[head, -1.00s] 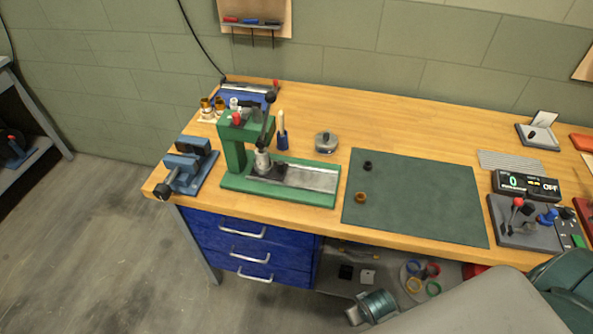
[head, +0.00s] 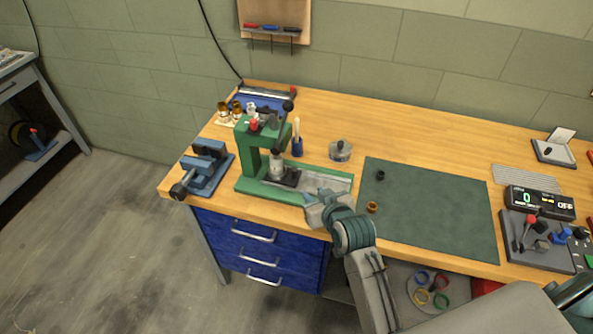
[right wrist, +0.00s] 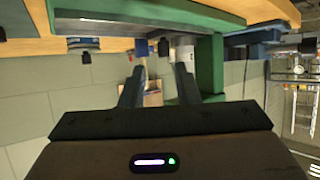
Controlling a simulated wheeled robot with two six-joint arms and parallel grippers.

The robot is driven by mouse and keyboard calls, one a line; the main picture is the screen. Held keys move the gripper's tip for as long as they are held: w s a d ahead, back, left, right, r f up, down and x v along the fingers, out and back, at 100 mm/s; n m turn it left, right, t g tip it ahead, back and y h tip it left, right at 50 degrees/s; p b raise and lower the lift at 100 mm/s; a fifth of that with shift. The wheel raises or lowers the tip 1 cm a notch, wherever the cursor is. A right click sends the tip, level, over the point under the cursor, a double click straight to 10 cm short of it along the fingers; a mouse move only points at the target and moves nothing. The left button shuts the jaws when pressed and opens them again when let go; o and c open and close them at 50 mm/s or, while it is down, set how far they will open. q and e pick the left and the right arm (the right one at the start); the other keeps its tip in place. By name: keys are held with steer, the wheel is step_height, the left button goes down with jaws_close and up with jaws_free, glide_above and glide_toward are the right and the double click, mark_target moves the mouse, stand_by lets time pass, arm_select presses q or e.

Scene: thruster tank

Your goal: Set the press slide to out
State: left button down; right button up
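The green press (head: 252,150) stands on the left part of the bench, upright, with a dark lever. Its slide (head: 291,181) shows as a dark plate under the ram, at the left end of the pale metal track (head: 330,180). My right gripper (head: 311,197) is at the front edge of the press base, near the track's right half, and hides some of it. In the right wrist view its two fingers (right wrist: 159,80) are apart with nothing between them, and the green press (right wrist: 210,65) shows beside the right finger. My left gripper is not in view.
A blue vise (head: 205,168) stands left of the press. A green mat (head: 430,210) with two small parts lies to the right. A control box (head: 538,240) stands at far right.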

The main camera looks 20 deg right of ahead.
mark_target(295, 170)
steer(key=shift+t, duration=0.3)
steer(key=p+x, duration=0.1)
steer(key=x, duration=0.2)
steer(key=r+x, duration=0.1)
steer(key=x, duration=0.3)
steer(key=r+p+x, duration=0.1)
steer(key=x, duration=0.2)
steer(key=shift+w+a+p, duration=0.3)
steer(key=shift+w+a, duration=0.1)
steer(key=shift+w, duration=0.25)
steer(key=shift+x, duration=0.8)
steer(key=shift+f, duration=0.15)
jaws_close()
